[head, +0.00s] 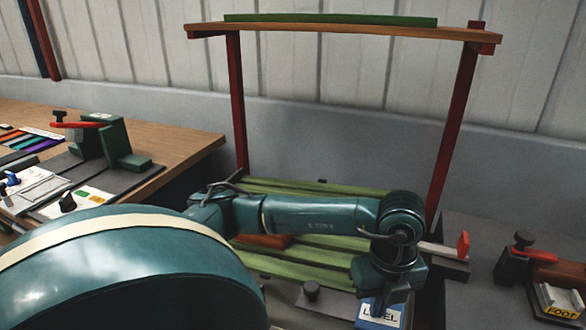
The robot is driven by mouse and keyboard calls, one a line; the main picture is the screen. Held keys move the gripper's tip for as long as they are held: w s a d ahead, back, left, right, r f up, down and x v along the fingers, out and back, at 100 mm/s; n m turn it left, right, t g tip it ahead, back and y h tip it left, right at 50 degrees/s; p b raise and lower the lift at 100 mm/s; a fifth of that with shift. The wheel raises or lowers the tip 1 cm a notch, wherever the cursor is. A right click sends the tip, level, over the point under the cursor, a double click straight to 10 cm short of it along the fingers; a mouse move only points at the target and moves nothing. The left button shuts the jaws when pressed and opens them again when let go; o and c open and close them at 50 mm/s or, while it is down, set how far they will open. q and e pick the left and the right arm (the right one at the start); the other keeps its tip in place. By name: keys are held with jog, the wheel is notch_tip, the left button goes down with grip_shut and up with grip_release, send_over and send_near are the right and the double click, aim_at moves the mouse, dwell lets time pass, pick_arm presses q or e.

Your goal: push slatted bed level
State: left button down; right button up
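The slatted bed (310,257) is a row of long green slats lying low between two dark red posts. My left arm crosses over it and hides its middle. My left gripper (388,290) is at the bed's right side, beside a blue and white card marked LEVEL (380,313). Its fingers are not clear, so I cannot tell whether they are open or touching the bed. A pale bar with a red end (463,244) sticks out to the right of my wrist. My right gripper is not in view.
A wooden crossbar (350,30) joins the posts overhead, with a green strip on it. A wooden bench (175,130) on the left holds a green clamp-like fixture (120,148). A block with a FOOT label (562,311) stands at right. A pale panelled wall closes the back.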

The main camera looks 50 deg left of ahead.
pick_arm(q)
jog(key=shift+a+f+b, duration=0.1)
jog(key=shift+f+b, duration=0.6)
jog(key=shift+f, duration=0.35)
jog(key=shift+f+b, duration=0.55)
jog(key=shift+f, duration=0.15)
jog(key=shift+r, duration=0.2)
jog(key=shift+r+p, duration=1.2)
jog(key=shift+r, duration=0.15)
jog(key=shift+r+p, duration=0.5)
jog(key=shift+r, duration=0.2)
jog(key=shift+r+p, duration=0.95)
jog(key=shift+r, duration=0.4)
jog(key=shift+r+p, duration=1.15)
jog(key=shift+r, duration=0.4)
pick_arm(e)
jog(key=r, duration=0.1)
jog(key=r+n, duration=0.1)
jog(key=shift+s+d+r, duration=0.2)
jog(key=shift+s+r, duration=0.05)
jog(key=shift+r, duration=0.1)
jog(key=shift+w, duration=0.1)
